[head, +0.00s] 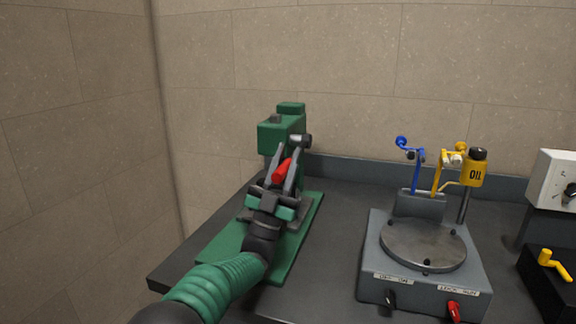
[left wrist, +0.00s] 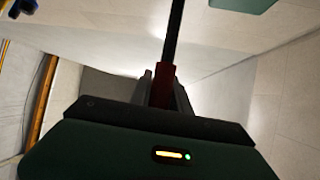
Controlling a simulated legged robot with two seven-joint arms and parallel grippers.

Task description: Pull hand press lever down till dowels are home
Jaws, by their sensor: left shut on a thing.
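The green hand press (head: 283,136) stands on its green base plate (head: 225,245) at the left of the dark bench. Its lever has a red grip (head: 282,170), which also shows in the left wrist view (left wrist: 161,88) with a dark rod running up from it. My left gripper (head: 283,172) is in front of the press, with its fingers on both sides of the red grip and shut on it. The dowels cannot be made out; my arm and gripper cover the lower front of the press. My right gripper is in neither view.
A white box (head: 555,178) and a black block with a yellow handle (head: 548,259) are at the far right. Walls stand behind and left.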

